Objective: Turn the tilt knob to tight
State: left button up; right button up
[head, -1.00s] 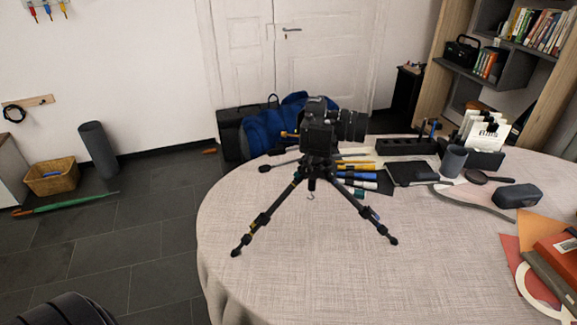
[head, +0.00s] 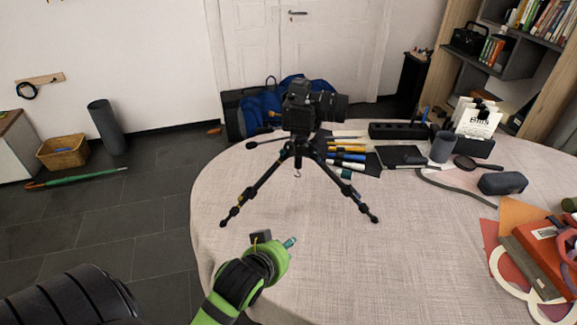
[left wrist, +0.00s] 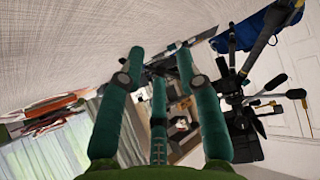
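A black camera (head: 298,108) with a long lens sits on a black tripod (head: 297,150) that stands upright on the table with its legs spread. A dark handle (head: 262,143) sticks out left from the tripod head. I cannot tell the tilt knob apart from the other small parts there, nor its setting. My left gripper (head: 276,242), green with teal fingers, is over the table's near left edge, in front of the tripod and apart from it. In the left wrist view its fingers (left wrist: 160,65) are spread and empty, with the tripod (left wrist: 238,100) to the right. My right gripper is not in view.
The round table (head: 330,260) has a clear cloth in front of the tripod. Several markers (head: 347,157) lie close behind its right leg. A cup (head: 443,147), magnifier (head: 465,161), dark case (head: 502,183) and red book (head: 550,248) lie farther right.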

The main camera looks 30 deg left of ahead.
pick_arm(q)
jog(key=w+a+r+n+t+y, duration=0.1)
jog(key=w+a+r+n+t, duration=0.1)
jog(key=w+a+r+t, duration=0.3)
jog(key=n+t+y, duration=0.2)
send_near(288, 149)
jog(key=w, duration=0.4)
jog(key=x, duration=0.2)
jog(key=a+p+x, duration=0.1)
jog(key=x, duration=0.2)
jog(key=shift+a, duration=0.1)
jog(key=shift+w+a, duration=0.15)
jog(key=shift+w, duration=0.45)
grip_shut()
